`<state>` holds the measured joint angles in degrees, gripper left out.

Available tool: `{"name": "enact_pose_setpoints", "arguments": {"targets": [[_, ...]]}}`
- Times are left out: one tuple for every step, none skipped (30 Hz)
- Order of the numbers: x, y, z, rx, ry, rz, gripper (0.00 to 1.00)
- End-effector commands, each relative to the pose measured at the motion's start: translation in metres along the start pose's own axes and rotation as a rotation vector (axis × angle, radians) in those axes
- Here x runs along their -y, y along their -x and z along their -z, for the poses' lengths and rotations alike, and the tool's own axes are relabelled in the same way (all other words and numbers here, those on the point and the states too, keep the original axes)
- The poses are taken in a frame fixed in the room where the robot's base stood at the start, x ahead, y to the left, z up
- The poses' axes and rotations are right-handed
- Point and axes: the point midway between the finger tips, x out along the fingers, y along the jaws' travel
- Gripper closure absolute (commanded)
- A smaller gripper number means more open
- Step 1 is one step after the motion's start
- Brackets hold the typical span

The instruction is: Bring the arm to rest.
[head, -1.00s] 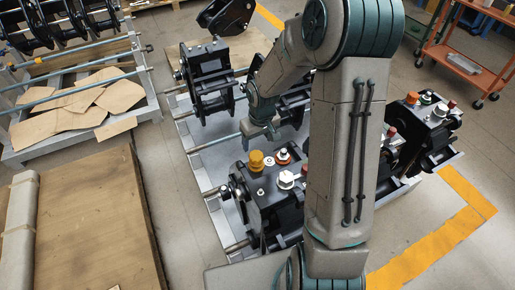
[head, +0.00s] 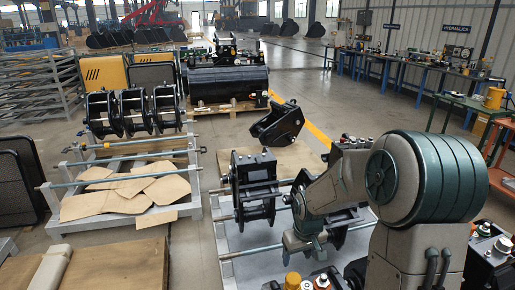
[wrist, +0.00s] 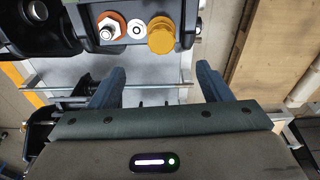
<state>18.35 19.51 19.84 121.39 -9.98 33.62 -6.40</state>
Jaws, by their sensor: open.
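My gripper (wrist: 160,88) is open and empty in the wrist view, its two blue-grey fingers apart over the pale rack. In the head view my gripper (head: 304,246) hangs above the rack, partly hidden by my arm. A black coupler block with an orange cap (wrist: 161,36) and a white and an orange-ringed fitting lies just beyond the fingertips, apart from them. The orange cap also shows at the bottom of the head view (head: 292,281). My arm is bent in the right half of the head view.
A black coupler (head: 254,185) stands on the metal rack (head: 226,262) left of my gripper. Another rack (head: 70,222) holds cardboard and several couplers at left. A wooden board (head: 130,266) lies at lower left. Bare floor runs between the racks.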

Motion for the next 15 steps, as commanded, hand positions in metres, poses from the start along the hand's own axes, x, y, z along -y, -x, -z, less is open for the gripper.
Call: {"name": "enact_pose_setpoints", "arguments": {"targets": [[0.002,0.011,-0.004,-0.005,-0.003,-0.015,0.29],[0.002,0.018,-0.008,-0.005,-0.007,-0.024,0.29],[0.003,0.028,-0.014,-0.007,-0.014,-0.036,0.29],[0.005,0.036,-0.019,-0.009,-0.021,-0.046,0.29],[0.006,0.044,-0.024,-0.011,-0.029,-0.055,0.29],[0.008,0.056,-0.032,-0.015,-0.041,-0.066,0.29],[0.009,0.064,-0.037,-0.019,-0.049,-0.074,0.29],[0.011,0.071,-0.044,-0.021,-0.058,-0.081,0.29],[0.013,0.081,-0.052,-0.027,-0.070,-0.088,0.29],[0.015,0.088,-0.058,-0.030,-0.080,-0.092,0.29],[0.017,0.095,-0.065,-0.035,-0.090,-0.096,0.29],[0.019,0.104,-0.073,-0.042,-0.104,-0.101,0.29],[0.021,0.110,-0.080,-0.047,-0.114,-0.103,0.29],[0.023,0.116,-0.087,-0.054,-0.125,-0.103,0.29],[0.027,0.124,-0.096,-0.062,-0.137,-0.103,0.29]]}}
